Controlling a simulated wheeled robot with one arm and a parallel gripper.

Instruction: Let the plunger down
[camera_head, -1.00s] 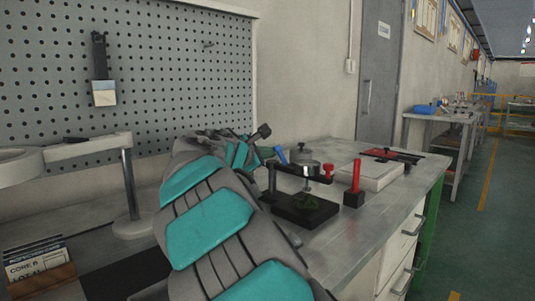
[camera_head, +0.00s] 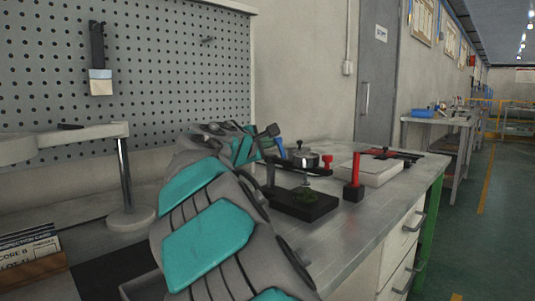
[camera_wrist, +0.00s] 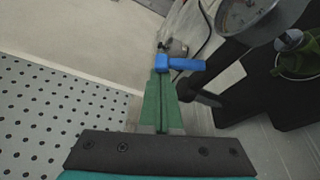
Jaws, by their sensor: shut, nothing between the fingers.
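The press stands on the metal bench. It has a black base (camera_head: 312,209), a horizontal arm with a red end (camera_head: 327,165) and a round metal gauge (camera_head: 306,160). In the wrist view the gauge (camera_wrist: 246,14) shows at the top right, with green material in a ring (camera_wrist: 297,62) beside it. A blue handle (camera_wrist: 182,64) lies just beyond the fingertips; it also shows in the head view (camera_head: 279,146). My gripper (camera_wrist: 161,76) is shut and empty, its green fingers close to the handle. I cannot tell whether they touch. My arm hides part of the press in the head view.
A red post on a black block (camera_head: 354,178) stands right of the press. A pale slab (camera_head: 370,171) lies behind it. A lamp-like stand (camera_head: 126,180) and a card box (camera_head: 30,258) are at left. The bench's right front is clear.

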